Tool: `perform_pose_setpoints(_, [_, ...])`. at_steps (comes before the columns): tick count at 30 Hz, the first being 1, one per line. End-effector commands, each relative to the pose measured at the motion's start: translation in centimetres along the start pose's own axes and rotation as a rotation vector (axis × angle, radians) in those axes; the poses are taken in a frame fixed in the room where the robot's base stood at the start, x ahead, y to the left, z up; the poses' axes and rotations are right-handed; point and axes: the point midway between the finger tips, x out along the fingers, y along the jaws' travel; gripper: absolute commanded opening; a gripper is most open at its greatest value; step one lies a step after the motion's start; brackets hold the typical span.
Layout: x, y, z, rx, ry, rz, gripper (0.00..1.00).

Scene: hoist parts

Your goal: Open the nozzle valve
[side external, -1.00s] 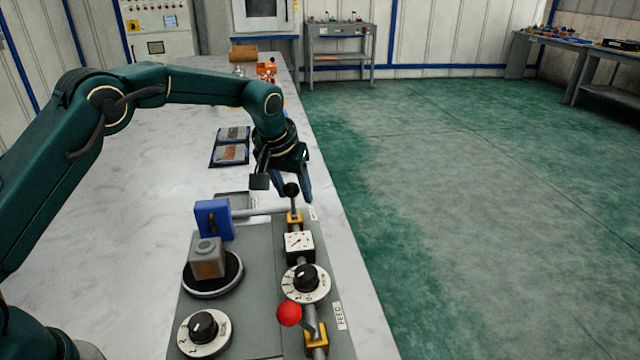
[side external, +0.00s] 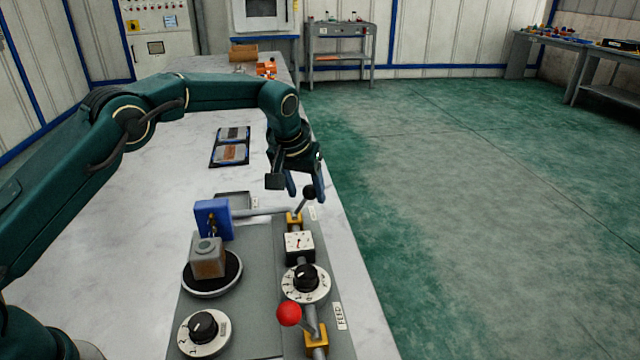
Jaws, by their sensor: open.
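A valve with a black-knobbed lever (side external: 310,193) stands on a yellow body (side external: 294,218) at the far end of the panel's pipe line. A pipe (side external: 258,212) runs left from it to a blue block (side external: 212,219). The lever leans to the right. My gripper (side external: 306,187) is open, pointing down just above and behind the black knob, with a blue finger on either side of it in the picture. I cannot tell whether a finger touches the knob. A second valve has a red-knobbed lever (side external: 289,314) at the near end, beside the FEED label (side external: 339,316).
Between the valves are a square gauge (side external: 299,246) and a black dial (side external: 306,281). To the left, a grey block (side external: 207,257) sits on a round plate (side external: 212,288), with another dial (side external: 203,329) nearer. The white table (side external: 120,240) is mostly clear at left.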

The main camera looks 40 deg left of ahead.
Motion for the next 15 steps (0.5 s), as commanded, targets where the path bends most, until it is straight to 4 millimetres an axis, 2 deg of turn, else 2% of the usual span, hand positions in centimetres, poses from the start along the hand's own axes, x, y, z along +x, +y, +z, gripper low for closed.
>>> perform_pose_setpoints(15, [-3.7, -0.2, -1.5, -0.001, 0.002, 0.001, 0.60])
